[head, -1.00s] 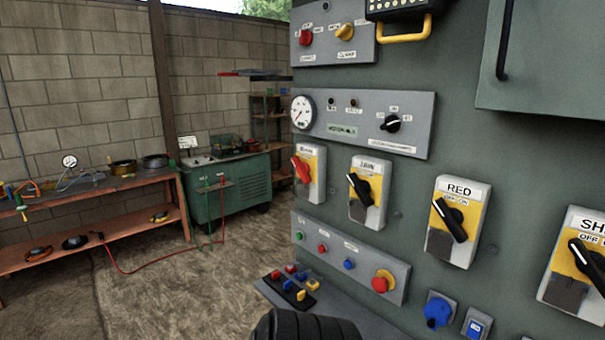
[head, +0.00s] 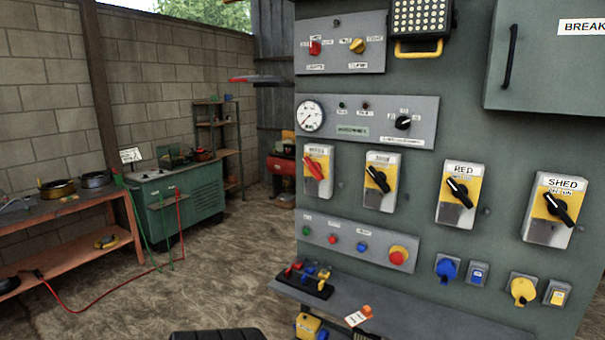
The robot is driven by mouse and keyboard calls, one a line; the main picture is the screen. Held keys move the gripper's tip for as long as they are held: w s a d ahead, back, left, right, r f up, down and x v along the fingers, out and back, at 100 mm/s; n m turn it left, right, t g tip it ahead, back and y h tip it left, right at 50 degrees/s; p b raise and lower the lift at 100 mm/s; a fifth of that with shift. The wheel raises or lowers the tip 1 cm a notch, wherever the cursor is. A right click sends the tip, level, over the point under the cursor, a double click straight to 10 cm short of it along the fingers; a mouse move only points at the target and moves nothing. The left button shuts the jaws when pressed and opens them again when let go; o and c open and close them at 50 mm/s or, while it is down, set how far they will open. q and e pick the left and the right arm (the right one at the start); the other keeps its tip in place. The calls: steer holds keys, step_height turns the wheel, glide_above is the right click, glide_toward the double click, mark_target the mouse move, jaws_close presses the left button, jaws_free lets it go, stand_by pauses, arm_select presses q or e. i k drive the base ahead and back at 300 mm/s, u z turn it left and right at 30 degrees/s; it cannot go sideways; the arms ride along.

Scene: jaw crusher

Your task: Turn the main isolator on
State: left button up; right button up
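A grey isolator box with a yellow plate and a red rotary handle (head: 315,170) is leftmost in a row of isolators on the green panel. It is the only one with a red handle; its label is too blurred to read surely. The handle is tilted, its upper end to the left. To its right are similar boxes with black handles: one with a blurred label (head: 379,180), one labelled RED (head: 461,194) and one labelled SHED (head: 556,208). Neither of my grippers shows in the head view.
Below the row is a button strip (head: 345,242) with a red stop button. A shelf (head: 420,313) juts out beneath, holding a rack of coloured padlock-like items (head: 305,279). A green machine (head: 175,210) and an orange bench (head: 75,225) stand at left. Open ground lies between.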

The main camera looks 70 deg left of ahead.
mark_target(315, 168)
steer(key=u, duration=1.15)
steer(key=i, duration=1)
steer(key=u, duration=0.05)
